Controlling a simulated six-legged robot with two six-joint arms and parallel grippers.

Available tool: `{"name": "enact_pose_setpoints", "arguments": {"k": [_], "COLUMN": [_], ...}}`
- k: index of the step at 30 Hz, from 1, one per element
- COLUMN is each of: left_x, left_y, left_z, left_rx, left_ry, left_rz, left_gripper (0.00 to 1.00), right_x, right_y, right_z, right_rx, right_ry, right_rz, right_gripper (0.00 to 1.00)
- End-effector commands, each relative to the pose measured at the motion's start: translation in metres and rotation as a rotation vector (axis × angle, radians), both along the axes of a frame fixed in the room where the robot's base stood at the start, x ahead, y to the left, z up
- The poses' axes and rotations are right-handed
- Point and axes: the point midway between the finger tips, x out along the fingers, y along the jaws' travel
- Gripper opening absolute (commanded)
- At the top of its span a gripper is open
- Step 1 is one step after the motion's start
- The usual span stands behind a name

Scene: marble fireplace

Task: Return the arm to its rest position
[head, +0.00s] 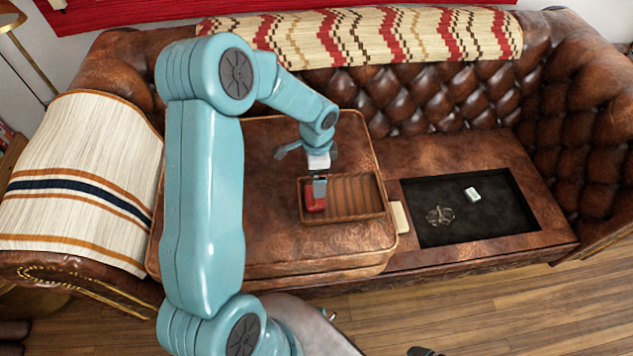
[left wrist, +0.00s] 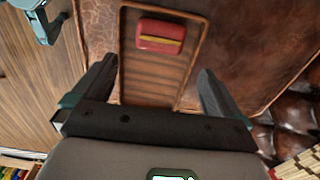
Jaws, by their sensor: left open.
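My left arm reaches in from the left, and its gripper (head: 318,182) is over the wooden tray (head: 352,216) on the brown leather cushion. In the left wrist view the two dark fingers of my left gripper (left wrist: 158,66) are spread wide with nothing between them. A red block (head: 314,203) lies in the left part of the tray. In the left wrist view the red block (left wrist: 160,35) shows a yellow stripe and lies beyond the fingertips, apart from them. The wrist hides part of the tray in the head view.
A black recessed tray (head: 470,232) on the sofa seat holds a small white object (head: 472,194) and a thin metallic or glassy item (head: 440,215). The tufted sofa back (head: 430,95) rises behind; wooden floor (head: 520,310) is in front.

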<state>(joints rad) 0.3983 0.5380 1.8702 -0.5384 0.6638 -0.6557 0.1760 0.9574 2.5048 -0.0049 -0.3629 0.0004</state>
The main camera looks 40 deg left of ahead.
Motion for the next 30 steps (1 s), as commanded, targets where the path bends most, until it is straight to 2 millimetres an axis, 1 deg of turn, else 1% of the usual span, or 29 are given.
{"name": "enact_pose_setpoints", "arguments": {"k": [1, 3, 7, 30], "left_x": [0.0, 0.0, 0.0, -0.001], "left_y": [0.0, 0.0, 0.0, 0.0], "left_z": [0.009, 0.017, 0.024, 0.024], "left_rx": [0.002, 0.002, 0.0, 0.0], "left_ry": [-0.001, -0.001, 0.0, 0.001], "left_rz": [-0.001, 0.0, 0.0, 0.0], "left_gripper": [1.0, 1.0, 1.0, 1.0], "right_x": [0.0, 0.0, 0.0, 0.0], "right_y": [0.0, 0.0, 0.0, 0.0], "right_z": [0.002, 0.002, 0.003, 0.003], "right_rx": [0.0, 0.0, 0.0, 0.0], "right_ry": [0.0, 0.0, 0.0, 0.0], "right_rz": [0.0, 0.0, 0.0, 0.0], "right_gripper": [1.0, 1.0, 1.0, 1.0]}}
